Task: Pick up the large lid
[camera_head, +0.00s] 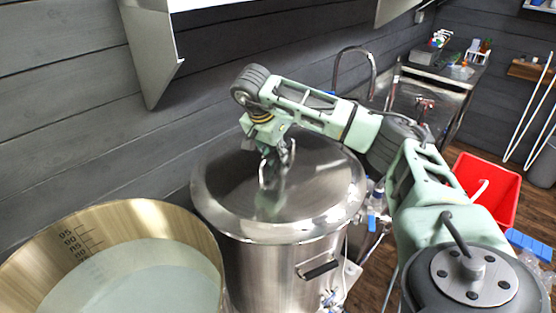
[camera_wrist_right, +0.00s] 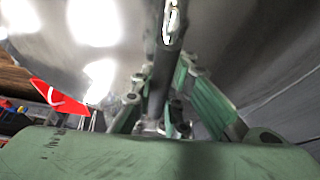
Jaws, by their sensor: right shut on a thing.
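The large lid (camera_head: 318,190) is a round, shiny steel disc lying on top of a tall steel kettle (camera_head: 262,265) in the middle of the head view. My right gripper (camera_head: 276,168) reaches down to the lid's handle (camera_head: 263,172) near the lid's middle and is shut on it. The lid looks seated on the kettle rim, with no gap that I can make out. In the right wrist view the handle (camera_wrist_right: 168,60) runs between the fingers of my right gripper (camera_wrist_right: 165,100), with the reflective lid (camera_wrist_right: 110,55) behind. My left gripper is not in view.
An open vessel (camera_head: 205,232) with a graduated inner wall and pale liquid stands at the front left. A steel hood edge (camera_head: 150,50) hangs above at the left. A red bin (camera_head: 488,185) stands on the floor at right, and a sink counter (camera_head: 440,75) is at the back.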

